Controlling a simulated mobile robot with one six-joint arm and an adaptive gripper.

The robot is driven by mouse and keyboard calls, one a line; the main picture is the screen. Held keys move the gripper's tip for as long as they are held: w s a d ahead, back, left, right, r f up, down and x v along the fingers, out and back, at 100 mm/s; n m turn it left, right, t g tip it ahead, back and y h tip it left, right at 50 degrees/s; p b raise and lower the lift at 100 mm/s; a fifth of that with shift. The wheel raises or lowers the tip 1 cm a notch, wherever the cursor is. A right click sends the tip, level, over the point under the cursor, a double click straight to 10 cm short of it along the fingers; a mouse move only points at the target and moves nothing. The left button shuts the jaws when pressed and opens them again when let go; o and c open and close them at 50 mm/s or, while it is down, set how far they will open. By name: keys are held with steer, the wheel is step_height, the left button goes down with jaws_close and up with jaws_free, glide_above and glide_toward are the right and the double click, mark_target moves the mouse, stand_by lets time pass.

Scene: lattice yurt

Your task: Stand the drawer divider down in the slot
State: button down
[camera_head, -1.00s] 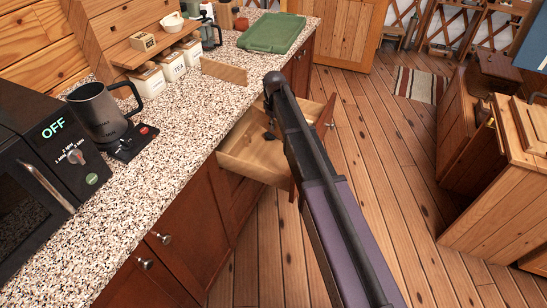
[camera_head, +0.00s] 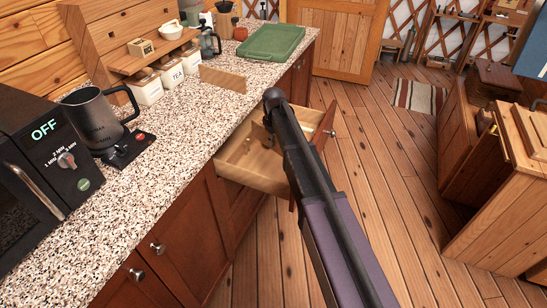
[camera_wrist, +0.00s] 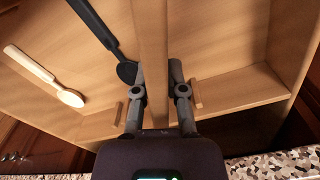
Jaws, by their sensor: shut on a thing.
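In the wrist view my gripper (camera_wrist: 157,95) is shut on the drawer divider (camera_wrist: 153,45), a light wooden board between its fingers. The divider runs up the picture over the inside of the open wooden drawer (camera_wrist: 235,88). Two small wooden cleats, left (camera_wrist: 117,113) and right (camera_wrist: 197,92), lie on either side of the fingers, the slot between them. The fingers hide the divider's lower end, so I cannot tell whether it touches the drawer floor.
A pale wooden spoon (camera_wrist: 45,75) and a dark ladle (camera_wrist: 98,30) lie in the drawer, left of the divider.

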mark_target(274, 150)
steer(key=shift+f+b, duration=0.65)
steer(key=shift+f, duration=0.4)
steer(key=shift+f+b, duration=1.9)
steer(key=shift+f, duration=0.15)
steer(key=c, duration=0.7)
jaws_free()
steer(key=shift+r, duration=0.2)
step_height(274, 150, up, 12)
steer(key=p, duration=1.2)
